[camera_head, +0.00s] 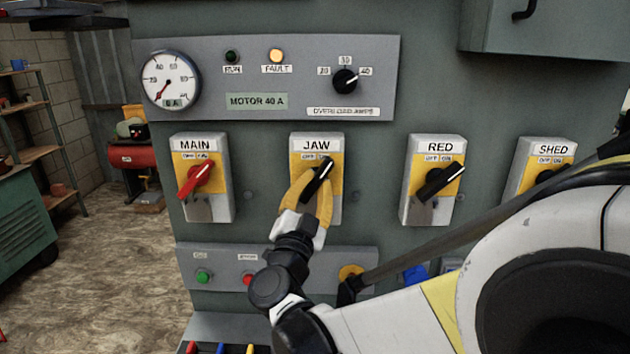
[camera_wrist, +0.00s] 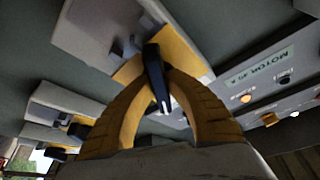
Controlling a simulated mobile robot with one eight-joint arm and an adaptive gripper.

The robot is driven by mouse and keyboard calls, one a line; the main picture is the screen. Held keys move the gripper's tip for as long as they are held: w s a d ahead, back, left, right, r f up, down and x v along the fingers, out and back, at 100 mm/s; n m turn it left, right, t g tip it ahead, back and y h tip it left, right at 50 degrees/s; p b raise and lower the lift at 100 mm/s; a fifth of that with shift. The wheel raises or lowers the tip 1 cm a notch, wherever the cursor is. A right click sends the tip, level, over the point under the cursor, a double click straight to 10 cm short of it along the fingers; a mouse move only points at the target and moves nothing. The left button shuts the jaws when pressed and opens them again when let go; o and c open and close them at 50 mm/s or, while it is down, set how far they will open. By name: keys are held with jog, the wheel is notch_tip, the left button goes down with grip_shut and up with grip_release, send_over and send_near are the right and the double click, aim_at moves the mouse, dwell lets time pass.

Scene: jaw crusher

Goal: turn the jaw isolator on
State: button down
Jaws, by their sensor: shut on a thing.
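The jaw isolator (camera_head: 329,145) is a grey box with a yellow plate, labelled JAW with OFF and ON marks. Its black handle (camera_head: 319,177) is tilted with its white-lined end up and to the right, toward the ON side. My gripper (camera_head: 311,190) has its yellow fingers closed around this handle, one on each side. In the wrist view the black handle (camera_wrist: 155,72) sits between the fingertips, its white line visible. The fingers hide part of the yellow plate and the knob's base.
The red MAIN handle (camera_head: 195,180) is to the left, the black RED handle (camera_head: 440,184) to the right, with SHED (camera_head: 548,160) beyond. Above is the motor panel (camera_head: 215,75) with a gauge, lit amber FAULT lamp (camera_head: 276,55) and dial. Push buttons (camera_head: 204,276) sit below.

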jog(key=shift+r+m+g+h+p, duration=0.1)
jog(key=shift+m+g+h+p, duration=0.35)
jog(key=shift+m, duration=1.15)
jog(key=c, duration=1.3)
grip_release()
jog(key=shift+c, duration=0.2)
jog(key=shift+s+a, duration=0.1)
jog(key=v, duration=1.1)
jog(key=shift+s, duration=0.35)
jog(key=shift+a, duration=0.1)
